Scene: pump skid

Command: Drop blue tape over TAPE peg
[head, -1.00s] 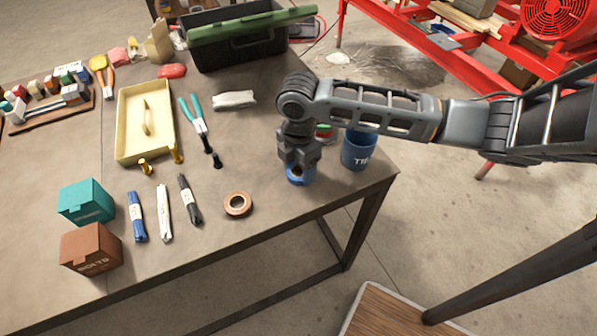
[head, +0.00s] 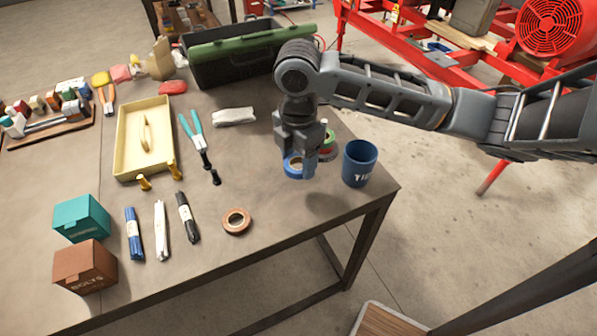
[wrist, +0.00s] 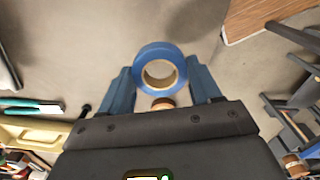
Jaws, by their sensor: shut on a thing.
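The blue tape (head: 293,167) is a flat ring held between the fingers of my gripper (head: 299,168). In the wrist view the blue tape (wrist: 160,51) shows its full ring and tan core between the two blue fingers. It is in the air above the right part of the table, with a shadow below and to its right. I cannot make out the TAPE peg.
A dark blue cup (head: 360,166) with white lettering stands close to the right of my gripper, near the table's right edge. A copper-brown roll (head: 236,221) lies front left. A white bundle (head: 233,117) and the green-lidded toolbox (head: 235,58) are behind.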

